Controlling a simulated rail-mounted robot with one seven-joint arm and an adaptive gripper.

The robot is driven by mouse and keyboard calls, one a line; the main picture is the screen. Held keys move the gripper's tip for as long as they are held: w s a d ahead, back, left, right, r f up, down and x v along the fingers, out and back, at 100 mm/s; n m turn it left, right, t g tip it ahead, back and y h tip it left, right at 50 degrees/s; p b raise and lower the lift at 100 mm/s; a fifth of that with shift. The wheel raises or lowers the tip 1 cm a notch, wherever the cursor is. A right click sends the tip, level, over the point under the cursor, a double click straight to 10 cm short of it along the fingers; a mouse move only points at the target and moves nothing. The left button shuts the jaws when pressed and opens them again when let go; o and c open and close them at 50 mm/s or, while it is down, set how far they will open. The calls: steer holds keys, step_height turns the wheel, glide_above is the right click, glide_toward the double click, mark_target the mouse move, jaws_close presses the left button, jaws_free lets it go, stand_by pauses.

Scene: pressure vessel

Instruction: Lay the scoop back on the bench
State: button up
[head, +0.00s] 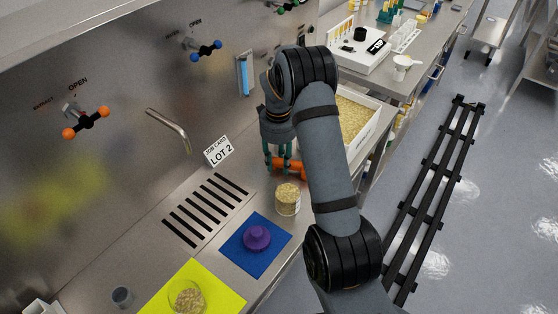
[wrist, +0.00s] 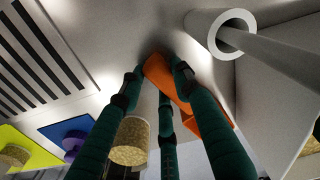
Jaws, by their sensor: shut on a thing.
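The orange scoop (head: 292,165) is in my gripper (head: 280,160), over the steel bench (head: 262,192) behind the granule jar. In the wrist view the fingers (wrist: 155,88) close around the orange scoop (wrist: 158,70), and part of it shows between and beyond the right finger. Fingers and arm hide much of the scoop in the head view. I cannot tell whether the scoop touches the bench.
A jar of granules (head: 288,199) stands just in front of my gripper. A purple lid (head: 257,237) sits on a blue mat (head: 238,255). A dish (head: 187,297) is on a yellow mat. A white tub of granules (head: 376,125) stands behind my arm. A job card (head: 219,151) stands left.

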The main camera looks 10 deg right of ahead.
steer(key=shift+f, duration=0.1)
steer(key=o, duration=1.2)
steer(key=shift+c, duration=0.2)
steer(key=shift+r, duration=0.6)
step_height(320, 180, up, 11)
steer(key=shift+b, duration=0.35)
